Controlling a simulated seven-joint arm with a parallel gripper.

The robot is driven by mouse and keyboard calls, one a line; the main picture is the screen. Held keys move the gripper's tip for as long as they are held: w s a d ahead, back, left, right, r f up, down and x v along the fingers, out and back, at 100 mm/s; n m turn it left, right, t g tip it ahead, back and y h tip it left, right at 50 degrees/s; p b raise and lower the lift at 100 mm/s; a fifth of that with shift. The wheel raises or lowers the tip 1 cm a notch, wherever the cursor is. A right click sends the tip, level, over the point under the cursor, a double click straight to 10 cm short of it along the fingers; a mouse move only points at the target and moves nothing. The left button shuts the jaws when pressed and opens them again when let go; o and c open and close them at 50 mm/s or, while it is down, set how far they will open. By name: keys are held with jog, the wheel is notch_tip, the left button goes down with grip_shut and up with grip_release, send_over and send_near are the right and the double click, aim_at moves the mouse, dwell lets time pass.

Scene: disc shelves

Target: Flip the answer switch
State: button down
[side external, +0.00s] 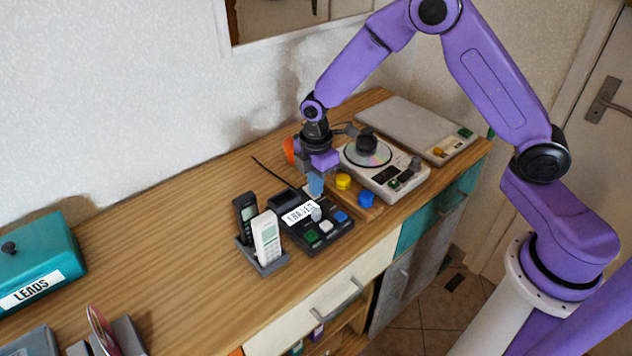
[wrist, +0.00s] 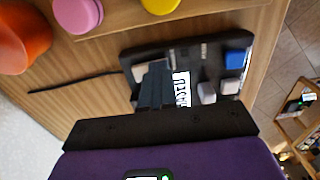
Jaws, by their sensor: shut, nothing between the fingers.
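A dark answering machine (side external: 334,234) stands on the wooden sideboard, with a white lettered label, a grey knob-like lever (side external: 316,214) and green, white and blue buttons on top. It also shows in the wrist view (wrist: 236,46), where the blue button (wrist: 235,60) and a grey lever (wrist: 206,92) are visible. I cannot tell for sure which part is the answer switch. My gripper (side external: 315,190) is shut and empty, pointing down just above the machine's back edge. In the wrist view its fingers (wrist: 154,86) cover part of the machine beside the label; contact cannot be told.
Two handsets in a cradle (side external: 262,264) stand left of the machine. Yellow (side external: 344,181) and blue (side external: 366,200) knobs on a wooden board and a disc player (side external: 408,184) are to its right. A teal box (side external: 40,255) is far left. The sideboard between is clear.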

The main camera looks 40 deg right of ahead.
jog(key=shift+w+f, duration=0.1)
jog(key=shift+w+r, duration=0.2)
jog(key=shift+w, duration=0.45)
jog(key=shift+r, duration=0.1)
notch_tip(320, 180, up, 14)
jog(key=w, duration=0.2)
jog(key=shift+s, duration=0.1)
dwell(0.4)
jog(key=s+r+m, duration=0.3)
jog(key=s, duration=1.4)
jog(key=s+d+f+m, duration=0.1)
jog(key=s+d, duration=0.2)
jog(key=s, duration=0.5)
jog(key=s+d+f+m, duration=0.1)
jog(key=s+d, duration=0.3)
jog(key=s, duration=0.5)
